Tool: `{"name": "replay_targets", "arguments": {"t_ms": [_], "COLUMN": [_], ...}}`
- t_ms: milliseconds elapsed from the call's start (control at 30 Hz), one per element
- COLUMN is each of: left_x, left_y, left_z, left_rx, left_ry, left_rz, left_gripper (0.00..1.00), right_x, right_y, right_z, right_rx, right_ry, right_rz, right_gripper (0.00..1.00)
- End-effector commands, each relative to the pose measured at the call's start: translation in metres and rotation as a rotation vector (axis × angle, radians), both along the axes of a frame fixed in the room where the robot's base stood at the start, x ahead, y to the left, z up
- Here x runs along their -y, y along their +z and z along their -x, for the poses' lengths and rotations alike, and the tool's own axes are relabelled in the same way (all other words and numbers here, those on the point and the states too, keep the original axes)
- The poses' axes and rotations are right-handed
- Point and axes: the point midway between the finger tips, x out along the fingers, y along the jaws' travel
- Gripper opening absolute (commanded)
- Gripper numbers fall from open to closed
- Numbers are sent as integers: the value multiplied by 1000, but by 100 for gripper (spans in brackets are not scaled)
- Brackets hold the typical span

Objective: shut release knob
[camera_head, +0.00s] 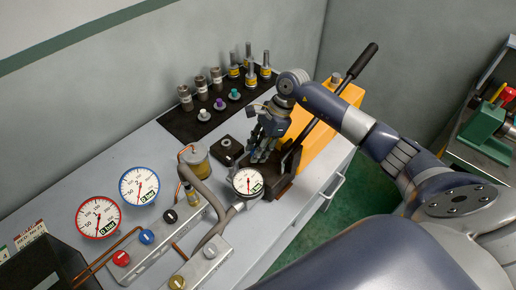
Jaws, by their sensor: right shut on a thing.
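An orange-yellow hand pump (346,97) stands on the bench at the right, with a long black lever (362,60) slanting up to the right. Its dark front block (278,183) faces me. My right gripper (262,150) points down at this front end, behind the small white gauge (247,181). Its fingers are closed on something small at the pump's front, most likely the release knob. The knob itself is hidden by the fingers, so I cannot see its position. My left gripper is out of view.
A black mat (213,120) holds several metal fittings behind the gripper. Red-rimmed (98,217) and blue-rimmed (139,186) gauges, hoses and knobbed valve blocks (150,243) fill the left and front. A green vise (484,125) stands far right.

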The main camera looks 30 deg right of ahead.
Motion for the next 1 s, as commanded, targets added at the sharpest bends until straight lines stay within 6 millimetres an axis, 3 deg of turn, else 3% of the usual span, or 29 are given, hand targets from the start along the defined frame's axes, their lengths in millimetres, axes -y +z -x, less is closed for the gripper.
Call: {"name": "replay_targets", "arguments": {"t_ms": [367, 1000], "left_x": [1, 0], "left_y": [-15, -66], "left_z": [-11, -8], "left_rx": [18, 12], "left_ry": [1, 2], "left_rz": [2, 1], "left_gripper": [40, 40], "right_x": [0, -3], "right_y": [-3, -4], "right_z": [2, 4], "right_rx": [1, 5], "right_ry": [-168, -763], "right_rz": [1, -1], "right_gripper": [5, 5]}}
